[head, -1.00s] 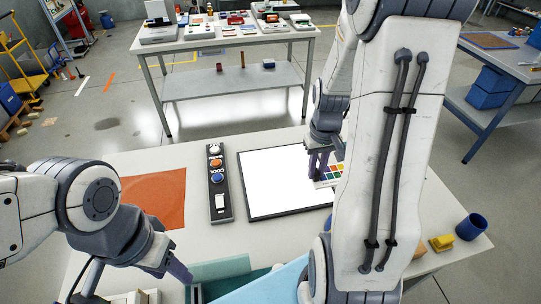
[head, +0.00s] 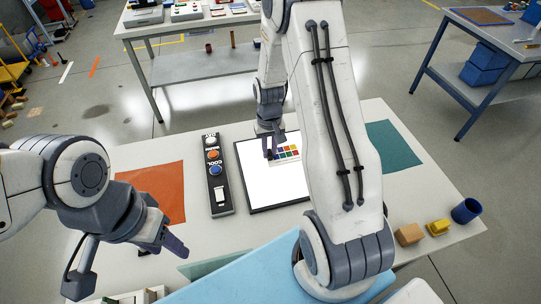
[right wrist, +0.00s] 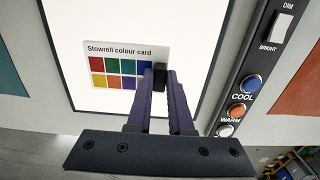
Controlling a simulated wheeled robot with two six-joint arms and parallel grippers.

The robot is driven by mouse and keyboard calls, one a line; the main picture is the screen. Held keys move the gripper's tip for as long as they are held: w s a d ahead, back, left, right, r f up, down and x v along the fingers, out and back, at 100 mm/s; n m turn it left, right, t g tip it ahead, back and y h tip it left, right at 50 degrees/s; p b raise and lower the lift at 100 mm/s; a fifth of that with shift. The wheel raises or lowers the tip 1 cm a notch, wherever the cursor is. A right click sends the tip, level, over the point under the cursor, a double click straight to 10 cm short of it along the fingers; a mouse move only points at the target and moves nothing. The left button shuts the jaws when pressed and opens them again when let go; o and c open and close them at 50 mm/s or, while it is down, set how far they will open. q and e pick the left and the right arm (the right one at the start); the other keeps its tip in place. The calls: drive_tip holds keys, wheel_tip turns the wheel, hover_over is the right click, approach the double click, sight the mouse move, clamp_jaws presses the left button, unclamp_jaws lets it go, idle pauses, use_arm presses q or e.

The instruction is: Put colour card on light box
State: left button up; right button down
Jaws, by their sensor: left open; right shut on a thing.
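The colour card (head: 287,153) is a white card with rows of coloured squares. It also shows in the right wrist view (right wrist: 112,52), with a black block (right wrist: 160,77) at its edge. My right gripper (head: 269,147) is shut on the card at that block, over the far part of the light box. The light box (head: 268,190) is a lit white panel with a dark frame. I cannot tell whether the card touches the panel. My left gripper (head: 172,243) is open and empty at the near left, away from both.
A control strip (head: 227,208) with knobs and a switch lies left of the light box. An orange mat (head: 150,187) is further left and a teal mat (head: 392,145) lies to the right. A blue cup (head: 467,210), yellow object (head: 438,227) and tan block (head: 408,235) stand at the right edge.

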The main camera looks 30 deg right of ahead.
sight(270, 159)
wheel_tip(270, 159, down, 3)
drive_tip(key=shift+f+p, duration=0.2)
drive_tip(key=shift+p, duration=0.3)
drive_tip(key=shift+f, duration=0.2)
drive_tip(key=shift+f, duration=0.2)
drive_tip(key=c, duration=0.8)
unclamp_jaws()
drive_tip(key=shift+r, duration=0.1)
